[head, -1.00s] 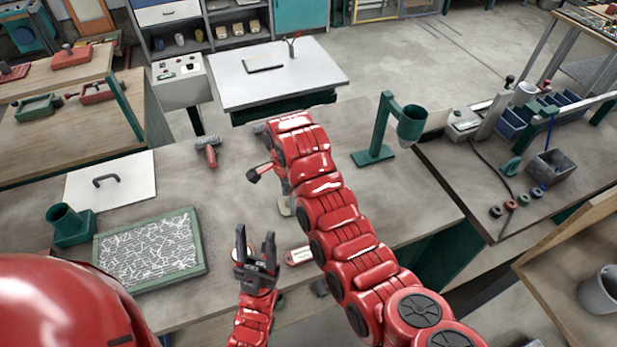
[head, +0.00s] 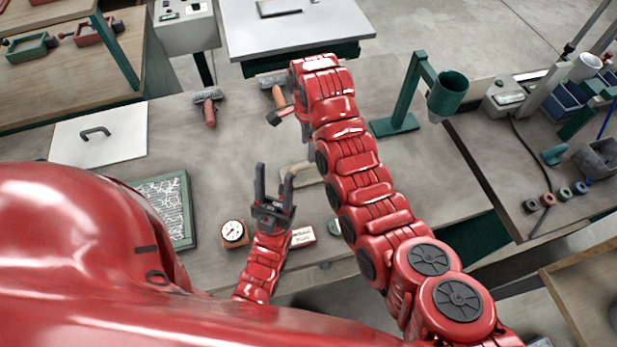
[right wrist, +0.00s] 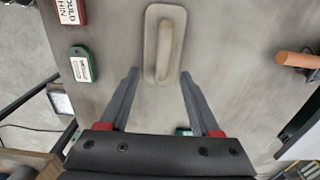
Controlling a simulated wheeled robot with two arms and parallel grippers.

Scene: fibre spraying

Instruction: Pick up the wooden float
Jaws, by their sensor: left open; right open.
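The wooden float is a pale beige board with a raised handle (right wrist: 165,45), lying flat on the grey workbench. In the head view the float (head: 302,173) is partly hidden behind my right arm and left gripper. My right gripper (right wrist: 158,76) is open and empty; the float appears ahead of its fingertips, centred between the fingers, with its handle pointing toward me. The gripper's height above the float is hard to judge. My left gripper (head: 274,178) is open and empty, its fingers pointing up in the picture beside the float.
A round gauge (head: 233,233) and a white labelled block (head: 302,238) lie near the front edge. A red-handled tool (head: 209,108) and an orange-handled tool (head: 278,95) lie farther back. A green stand (head: 396,123) is at right, a framed panel (head: 184,240) at left.

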